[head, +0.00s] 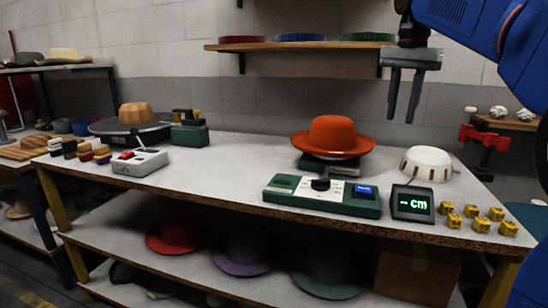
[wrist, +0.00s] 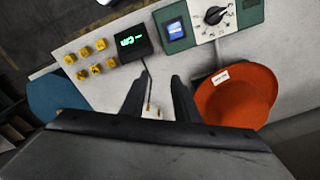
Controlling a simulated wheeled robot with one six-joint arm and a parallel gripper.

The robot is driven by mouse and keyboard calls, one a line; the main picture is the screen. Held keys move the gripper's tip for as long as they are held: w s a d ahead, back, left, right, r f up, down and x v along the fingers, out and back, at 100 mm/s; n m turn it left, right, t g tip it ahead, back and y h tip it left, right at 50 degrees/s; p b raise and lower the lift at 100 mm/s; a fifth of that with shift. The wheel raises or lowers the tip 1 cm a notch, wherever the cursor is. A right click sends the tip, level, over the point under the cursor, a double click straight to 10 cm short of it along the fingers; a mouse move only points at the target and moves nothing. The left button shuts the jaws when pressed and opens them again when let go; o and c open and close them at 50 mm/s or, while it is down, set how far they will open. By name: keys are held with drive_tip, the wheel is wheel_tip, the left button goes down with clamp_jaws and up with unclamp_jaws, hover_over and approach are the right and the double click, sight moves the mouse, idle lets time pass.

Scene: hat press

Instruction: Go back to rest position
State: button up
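My gripper (head: 402,119) hangs in the air above the back right of the workbench (head: 230,192), its two fingers pointing down. The fingers are apart with nothing between them. In the wrist view my gripper (wrist: 158,88) also shows its fingers spread. An orange hat (head: 333,134) sits on a dark green base to the left of my gripper, apart from it; the hat also shows at the right of the wrist view (wrist: 240,95). A white slotted dome (head: 427,163) stands on the bench below and right of my gripper; it is mostly hidden in the wrist view.
A green control box (head: 320,196) with a dial and a "- cm" display (head: 412,204) stand along the front edge. Several yellow numbered blocks (head: 470,211) lie at the right. A wall shelf (head: 300,45) is behind my arm. A red clamp (head: 484,137) is at the far right.

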drive_tip(key=s+a+f+n+t, duration=0.1)
drive_tip(key=s+f+n, duration=0.3)
drive_tip(key=s+f, duration=1)
drive_tip(key=s+a+f+n+t, duration=0.1)
drive_tip(key=s+f+n+t, duration=0.2)
drive_tip(key=s+f, duration=1.1)
wheel_tip(320, 180, down, 8)
drive_tip(key=shift+s+a+f+n, duration=0.1)
drive_tip(key=shift+s+a+n, duration=0.15)
drive_tip(key=shift+n, duration=0.95)
